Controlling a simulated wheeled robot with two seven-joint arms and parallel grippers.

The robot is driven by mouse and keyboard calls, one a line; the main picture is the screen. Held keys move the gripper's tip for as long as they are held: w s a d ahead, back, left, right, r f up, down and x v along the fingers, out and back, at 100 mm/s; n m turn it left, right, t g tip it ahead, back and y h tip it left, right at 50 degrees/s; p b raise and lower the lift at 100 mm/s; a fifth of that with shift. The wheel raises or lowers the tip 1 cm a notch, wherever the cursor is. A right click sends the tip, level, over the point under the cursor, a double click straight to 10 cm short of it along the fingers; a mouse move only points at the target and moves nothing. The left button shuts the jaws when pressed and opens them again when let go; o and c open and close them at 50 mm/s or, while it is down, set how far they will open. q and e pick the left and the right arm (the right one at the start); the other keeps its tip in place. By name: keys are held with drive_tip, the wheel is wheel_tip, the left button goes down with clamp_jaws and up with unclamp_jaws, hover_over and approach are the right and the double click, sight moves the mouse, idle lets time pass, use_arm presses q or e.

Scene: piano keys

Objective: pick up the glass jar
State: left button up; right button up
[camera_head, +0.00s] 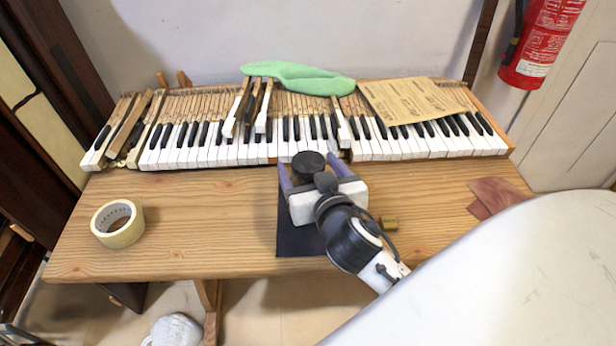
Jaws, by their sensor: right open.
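A round black lid (308,163), which looks like the top of the glass jar, shows near the front edge of the piano keys. The jar's body is hidden below the lid and behind my gripper, so I cannot see the glass. My right gripper (307,172) reaches in from the lower right. It is open, with one purple finger on the left of the lid and the other on the right. I cannot tell whether either finger touches the jar. My left gripper is not in view.
The jar area borders a dark mat (295,241) on the wooden table (200,235). A tape roll (118,223) lies left, a small brass piece (389,222) and reddish sandpaper (498,195) right. The keyboard (220,156), with a green cloth (300,77), lies behind.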

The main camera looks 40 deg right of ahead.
drive_tip(key=x, duration=0.4)
drive_tip(key=shift+w+d+r, duration=0.1)
drive_tip(key=shift+r, duration=0.1)
drive_tip(key=c, duration=1.5)
